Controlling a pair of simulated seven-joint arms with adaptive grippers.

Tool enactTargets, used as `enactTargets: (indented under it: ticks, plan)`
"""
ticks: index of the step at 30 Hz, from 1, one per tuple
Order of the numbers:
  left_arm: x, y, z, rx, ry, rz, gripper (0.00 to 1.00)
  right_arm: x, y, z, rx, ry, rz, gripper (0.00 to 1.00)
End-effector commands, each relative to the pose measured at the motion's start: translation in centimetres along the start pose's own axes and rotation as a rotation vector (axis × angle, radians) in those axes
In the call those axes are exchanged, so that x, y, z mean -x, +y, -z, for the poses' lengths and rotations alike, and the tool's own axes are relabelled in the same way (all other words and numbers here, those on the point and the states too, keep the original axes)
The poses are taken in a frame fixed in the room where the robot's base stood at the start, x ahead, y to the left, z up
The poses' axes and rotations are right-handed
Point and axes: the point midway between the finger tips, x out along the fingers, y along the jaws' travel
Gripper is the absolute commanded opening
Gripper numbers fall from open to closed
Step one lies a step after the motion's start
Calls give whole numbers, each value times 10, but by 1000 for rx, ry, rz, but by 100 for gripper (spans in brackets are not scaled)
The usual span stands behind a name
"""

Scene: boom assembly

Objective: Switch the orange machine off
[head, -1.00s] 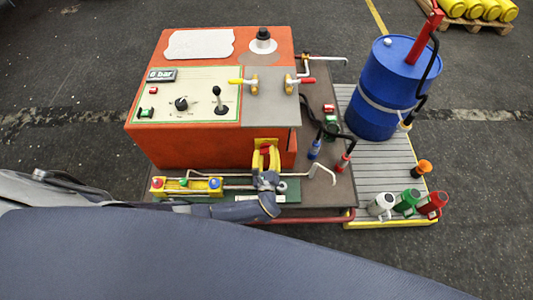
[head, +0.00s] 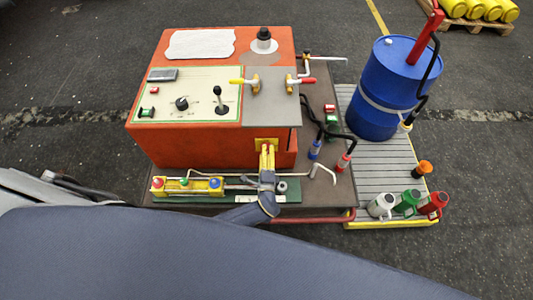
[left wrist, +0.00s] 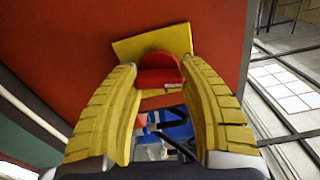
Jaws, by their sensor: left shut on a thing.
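The orange machine (head: 200,150) stands in the middle of the head view. Its top panel (head: 205,85) carries a black lever, a dark knob and small red and green buttons; the small display (head: 162,75) is blank. A yellow plate (head: 262,143) sits on its front face. In the left wrist view, a red rotary knob (left wrist: 158,72) sits on this yellow plate (left wrist: 135,46). My left gripper (head: 267,150) is at the plate, its yellow fingers (left wrist: 158,80) shut around the knob from both sides. The knob is mostly hidden in the head view. My right gripper is not in view.
A yellow valve block (head: 187,186) lies along the machine's lower front, close to my left wrist. Hoses with blue and red couplings (head: 343,163) stand to the right. A blue barrel (head: 390,90) and several small cans (head: 407,201) occupy the grey pallet.

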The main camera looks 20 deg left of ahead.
Motion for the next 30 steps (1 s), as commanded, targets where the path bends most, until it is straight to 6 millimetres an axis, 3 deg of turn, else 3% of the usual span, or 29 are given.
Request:
enactTargets:
  ticks: [1,12,30]
  plan:
    - [-3,3,-8,18,-12,-1,15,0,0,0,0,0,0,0]
    - [-3,4,-9,146,-13,-3,15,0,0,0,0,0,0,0]
    - [-2,6,-9,166,-14,-7,15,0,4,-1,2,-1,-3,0]
